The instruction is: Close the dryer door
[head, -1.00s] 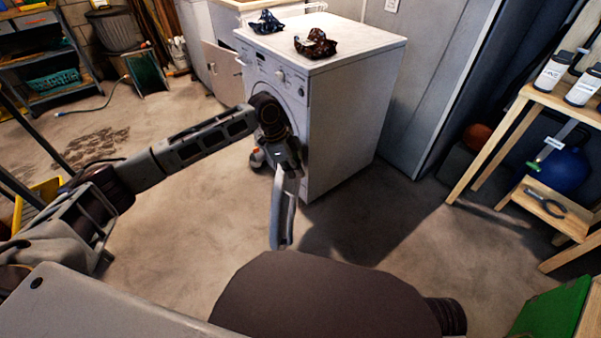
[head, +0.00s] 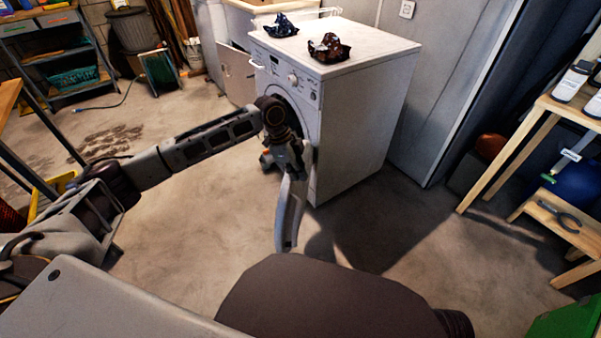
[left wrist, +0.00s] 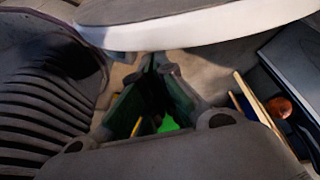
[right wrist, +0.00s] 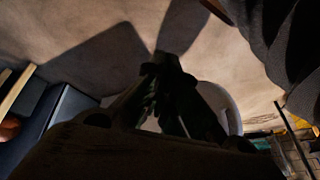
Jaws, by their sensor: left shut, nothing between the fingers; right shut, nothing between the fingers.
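The dryer (head: 362,120) is a white front-loading machine. Its door (head: 289,215) stands open, swung out toward me and seen nearly edge-on. My left gripper (head: 291,162) is at the upper part of the door, on the side by the dryer's opening; contact is unclear. In the left wrist view the pale door rim (left wrist: 195,30) crosses the top, just beyond the closed fingertips (left wrist: 160,68). My right gripper (right wrist: 160,75) is shut and empty in the right wrist view, with a pale curved edge (right wrist: 222,105), perhaps the door, beside it. The head view does not show the right gripper.
Two crumpled cloths, one blue (head: 281,27) and one dark red (head: 328,47), lie on the dryer. A wooden shelf stand (head: 545,120) with bottles and pliers stands at the right. Concrete floor (head: 190,235) is clear left of the door.

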